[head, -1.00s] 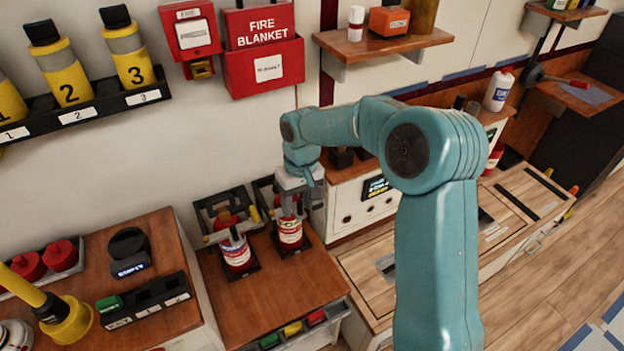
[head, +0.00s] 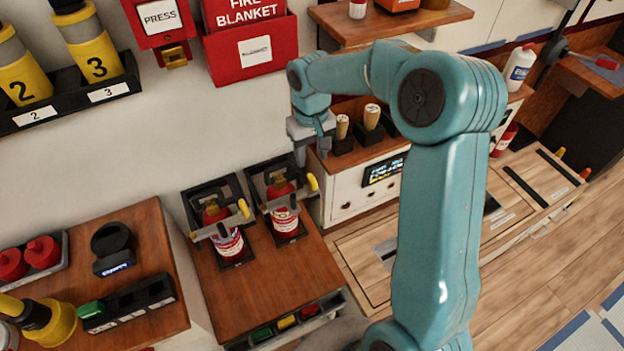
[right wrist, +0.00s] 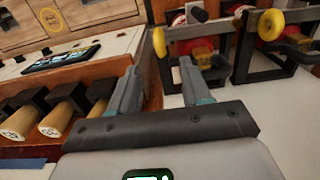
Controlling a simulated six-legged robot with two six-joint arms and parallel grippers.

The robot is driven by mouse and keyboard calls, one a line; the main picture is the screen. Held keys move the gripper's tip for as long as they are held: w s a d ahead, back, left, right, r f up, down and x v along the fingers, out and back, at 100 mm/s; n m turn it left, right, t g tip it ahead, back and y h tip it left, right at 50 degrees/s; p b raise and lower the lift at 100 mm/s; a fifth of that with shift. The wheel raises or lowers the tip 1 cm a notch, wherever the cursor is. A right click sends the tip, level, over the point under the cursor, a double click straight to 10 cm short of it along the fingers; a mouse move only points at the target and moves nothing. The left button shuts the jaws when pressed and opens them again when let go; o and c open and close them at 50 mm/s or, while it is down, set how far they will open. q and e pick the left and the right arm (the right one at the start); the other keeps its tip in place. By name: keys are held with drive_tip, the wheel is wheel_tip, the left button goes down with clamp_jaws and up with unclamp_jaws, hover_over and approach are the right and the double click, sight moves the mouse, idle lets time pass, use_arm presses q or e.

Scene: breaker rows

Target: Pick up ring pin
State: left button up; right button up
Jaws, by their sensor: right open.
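Two red fire extinguishers, a left one (head: 226,240) and a right one (head: 285,217), stand in dark frames with grey clamp bars. My right gripper (head: 313,152) is open and empty, above and beside the right frame. In the right wrist view, the near yellow ring (right wrist: 159,42) appears beyond the fingertips (right wrist: 157,72), apart from them. The other ring (right wrist: 270,25) is farther right. My left gripper is not in view.
Wooden-handled items (head: 372,117) stand in dark holders close to the right gripper, on a white cabinet (head: 346,203) with a display. The wooden table (head: 300,268) is bare in front of the extinguishers. A red fire blanket box (head: 250,50) hangs above.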

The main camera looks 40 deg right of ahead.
sight(311, 176)
wheel_tip(311, 176, down, 4)
drive_tip(key=shift+w+r, duration=0.15)
drive_tip(key=shift+s+a+f, duration=0.2)
drive_tip(key=shift+s+f, duration=0.05)
drive_tip(key=shift+f, duration=0.2)
drive_tip(key=shift+f+p, duration=0.35)
drive_tip(key=shift+f, duration=0.05)
drive_tip(key=f, duration=0.2)
drive_tip(key=f+p, duration=0.1)
drive_tip(key=f, duration=0.1)
drive_tip(key=shift+w+d, duration=0.15)
drive_tip(key=shift+d, duration=0.05)
drive_tip(key=shift+f, duration=0.25)
drive_tip(key=c, duration=0.8)
clamp_jaws()
